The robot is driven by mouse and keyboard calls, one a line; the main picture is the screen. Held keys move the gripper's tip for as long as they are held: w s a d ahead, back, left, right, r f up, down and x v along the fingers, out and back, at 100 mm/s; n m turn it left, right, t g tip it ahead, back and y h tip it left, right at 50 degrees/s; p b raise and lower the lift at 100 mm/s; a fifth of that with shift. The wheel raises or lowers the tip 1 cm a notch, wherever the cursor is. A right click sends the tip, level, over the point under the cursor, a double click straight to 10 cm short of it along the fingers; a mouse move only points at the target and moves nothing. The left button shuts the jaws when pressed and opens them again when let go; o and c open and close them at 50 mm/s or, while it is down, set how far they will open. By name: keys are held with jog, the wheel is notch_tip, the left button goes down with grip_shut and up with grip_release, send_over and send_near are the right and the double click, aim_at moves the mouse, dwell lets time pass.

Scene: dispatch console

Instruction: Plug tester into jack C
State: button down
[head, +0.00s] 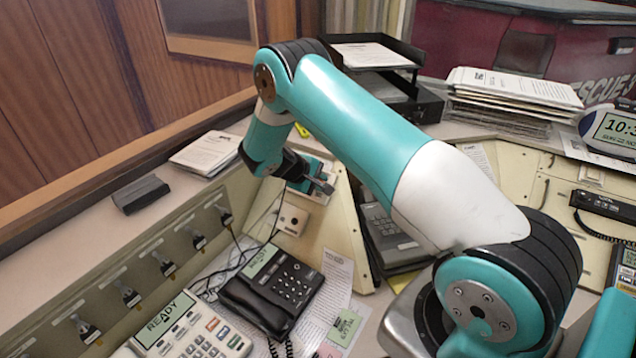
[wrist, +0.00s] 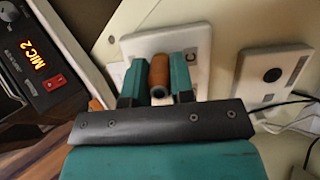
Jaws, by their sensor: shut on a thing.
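The tester, an orange-brown cylinder (wrist: 159,74) with a dark round end towards the camera, is held between the two teal fingers of my gripper (wrist: 158,82) in the wrist view. Directly behind it is a white wall plate marked C (wrist: 203,46), the jack C plate. The tester and fingers cover the middle of this plate, so the jack hole and the tester's far tip are hidden. I cannot tell whether the tip is in the jack. In the head view my gripper (head: 318,184) is at the panel, in front of the upper plate, and the tester cannot be made out.
A second white plate with a dark hole (wrist: 272,75) is right of plate C, with black cables beside it. A box reading MIC 2 (wrist: 45,66) is at the left. Below my gripper stand a black desk phone (head: 272,288) and a READY phone (head: 187,328).

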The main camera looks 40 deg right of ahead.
jog(key=shift+d+f, duration=0.1)
jog(key=shift+f, duration=0.05)
jog(key=shift+c, duration=2.1)
grip_release()
jog(key=s+p+v, duration=0.1)
jog(key=p+v, duration=0.2)
jog(key=v, duration=0.3)
jog(key=shift+s+r+p, duration=0.15)
jog(key=shift+r+p, duration=0.2)
jog(key=shift+r, duration=0.05)
